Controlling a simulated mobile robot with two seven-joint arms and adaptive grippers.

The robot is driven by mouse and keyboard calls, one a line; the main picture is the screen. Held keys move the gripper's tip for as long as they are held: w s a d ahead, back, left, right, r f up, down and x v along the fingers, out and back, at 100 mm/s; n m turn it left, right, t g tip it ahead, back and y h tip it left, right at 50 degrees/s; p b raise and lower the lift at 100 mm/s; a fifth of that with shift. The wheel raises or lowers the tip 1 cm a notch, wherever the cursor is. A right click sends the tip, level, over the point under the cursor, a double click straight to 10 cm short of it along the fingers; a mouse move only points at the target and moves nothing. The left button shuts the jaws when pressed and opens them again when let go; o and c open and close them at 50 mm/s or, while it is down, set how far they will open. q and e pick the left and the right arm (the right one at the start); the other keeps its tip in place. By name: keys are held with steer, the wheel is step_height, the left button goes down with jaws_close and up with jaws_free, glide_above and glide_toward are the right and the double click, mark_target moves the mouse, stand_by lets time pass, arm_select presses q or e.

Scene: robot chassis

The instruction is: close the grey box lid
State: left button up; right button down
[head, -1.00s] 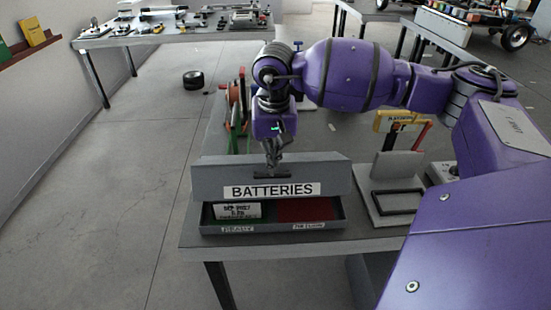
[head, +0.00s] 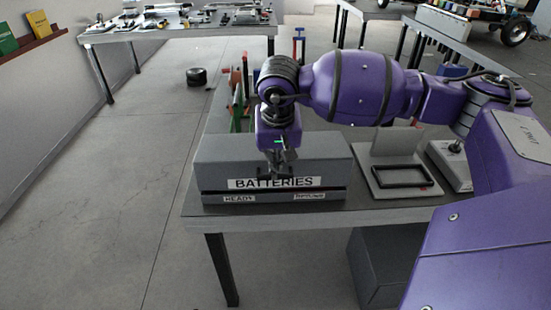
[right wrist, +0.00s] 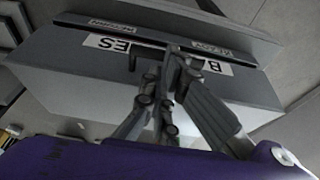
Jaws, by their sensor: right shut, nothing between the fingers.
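The grey box (head: 213,198) stands on the near table, and its lid (head: 222,158) now lies down over the base. The BATTERIES label (head: 245,184) is on the lid's front face. A thin dark line shows between lid and base; I cannot tell if it is a gap. The box contents are hidden. My right gripper (head: 276,174) is shut and empty, pointing down at the lid's front, over the label. In the right wrist view my right gripper (right wrist: 167,65) covers the middle of the label, and the lid (right wrist: 90,85) fills the middle. Contact cannot be judged. My left gripper is not in view.
A grey stand with a black frame (head: 403,185) is right of the box, beside a grey control box with a knob (head: 451,172). Red and green items (head: 237,105) stand behind the box. The floor at left is open.

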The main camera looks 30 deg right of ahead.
steer(key=shift+s+a+f, duration=0.15)
steer(key=shift+s+f, duration=0.1)
steer(key=shift+f, duration=0.35)
